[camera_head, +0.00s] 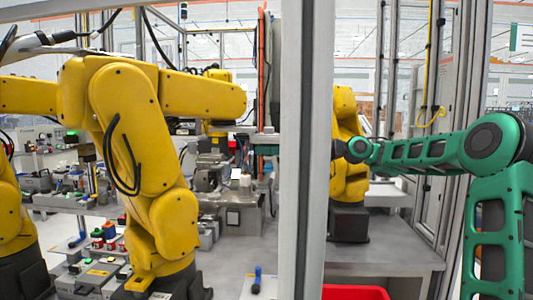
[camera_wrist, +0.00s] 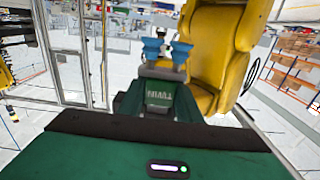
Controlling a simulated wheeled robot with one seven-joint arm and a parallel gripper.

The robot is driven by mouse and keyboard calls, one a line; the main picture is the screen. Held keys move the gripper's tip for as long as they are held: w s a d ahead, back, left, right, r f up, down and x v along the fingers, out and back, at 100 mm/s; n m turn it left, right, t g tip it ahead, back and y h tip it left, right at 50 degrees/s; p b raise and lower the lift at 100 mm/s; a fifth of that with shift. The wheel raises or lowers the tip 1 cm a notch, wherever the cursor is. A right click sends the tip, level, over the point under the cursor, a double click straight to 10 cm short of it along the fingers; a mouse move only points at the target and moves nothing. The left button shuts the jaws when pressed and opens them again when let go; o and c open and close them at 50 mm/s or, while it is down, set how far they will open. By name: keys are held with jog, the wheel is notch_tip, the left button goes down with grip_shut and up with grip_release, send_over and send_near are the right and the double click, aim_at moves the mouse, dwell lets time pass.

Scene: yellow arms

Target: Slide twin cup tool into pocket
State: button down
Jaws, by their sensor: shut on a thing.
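The twin cup tool (camera_wrist: 181,51) shows in the wrist view as two blue cups side by side on a grey mount. My gripper (camera_wrist: 162,70) is shut on its mount, and the cups point away from my green wrist. In the head view my green arm reaches in from the right, and its far end passes behind the grey post, so the gripper and tool are hidden there. I cannot make out the pocket in either view.
A grey upright post (camera_head: 303,150) stands in the middle of the head view. Large yellow arms (camera_head: 140,130) fill the left, and another (camera_head: 346,150) stands behind my arm's end. A red bin (camera_head: 355,292) sits at the bottom. Grey bench surface (camera_head: 385,262) lies bare below my arm.

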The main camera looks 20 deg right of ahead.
jog(key=shift+v, duration=1.1)
dwell(0.3)
jog(key=r+v, duration=0.2)
jog(key=v, duration=1.7)
jog(key=shift+s+d, duration=0.2)
jog(key=shift+d, duration=0.15)
dwell(0.8)
dwell(0.4)
